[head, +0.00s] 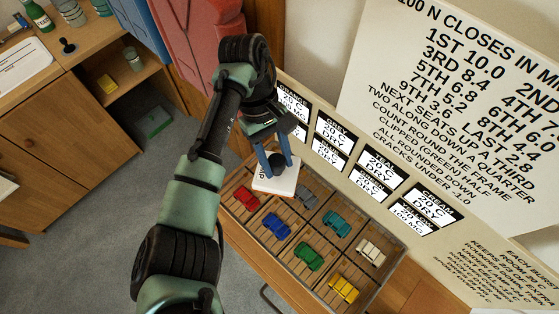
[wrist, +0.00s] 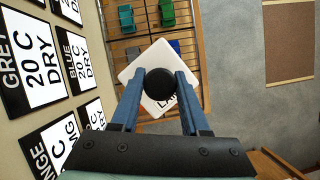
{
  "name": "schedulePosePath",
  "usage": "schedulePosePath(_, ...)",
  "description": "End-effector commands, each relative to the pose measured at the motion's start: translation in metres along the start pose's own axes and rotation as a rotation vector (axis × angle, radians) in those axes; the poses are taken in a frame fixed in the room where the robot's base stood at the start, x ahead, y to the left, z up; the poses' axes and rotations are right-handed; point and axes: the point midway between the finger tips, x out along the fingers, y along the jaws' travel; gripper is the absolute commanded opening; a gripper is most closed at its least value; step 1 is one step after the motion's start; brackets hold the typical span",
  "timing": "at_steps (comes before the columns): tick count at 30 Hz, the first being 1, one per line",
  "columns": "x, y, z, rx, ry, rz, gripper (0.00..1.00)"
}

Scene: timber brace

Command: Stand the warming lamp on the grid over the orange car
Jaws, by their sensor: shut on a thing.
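The warming lamp (head: 275,180) is a white square plate with a dark round knob on top. In the wrist view the white plate (wrist: 148,58) carries partly hidden lettering. My gripper (head: 278,160), with blue fingers, is shut on the knob, one finger on each side in the wrist view (wrist: 159,82). The lamp is over the back-left part of the wooden grid (head: 303,236). I cannot tell whether it touches the grid or hangs just above it.
Cars in the grid's compartments include red (head: 246,198), blue (head: 276,226), grey (head: 306,196), teal (head: 337,223), green (head: 309,257), cream (head: 371,252) and yellow (head: 344,288). Labelled cards (head: 381,166) line the wall behind. A wooden cabinet (head: 70,130) stands at left.

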Motion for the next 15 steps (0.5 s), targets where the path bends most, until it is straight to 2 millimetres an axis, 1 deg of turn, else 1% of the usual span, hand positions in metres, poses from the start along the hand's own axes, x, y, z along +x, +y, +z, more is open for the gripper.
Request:
schedulePosePath(1, 0.002, -0.006, -0.008, -0.115, -0.003, 0.053, 0.00)
schedulePosePath(5, 0.003, -0.030, -0.025, -0.445, -0.006, 0.192, 0.00)
schedulePosePath(6, 0.005, -0.042, -0.030, -0.559, -0.006, 0.239, 0.00)
schedulePosePath(9, 0.013, -0.070, -0.040, -0.805, -0.007, 0.340, 0.00)
schedulePosePath(12, 0.022, -0.095, -0.044, -0.987, -0.006, 0.413, 0.00)
schedulePosePath(15, 0.028, -0.113, -0.047, -1.103, -0.002, 0.458, 0.00)
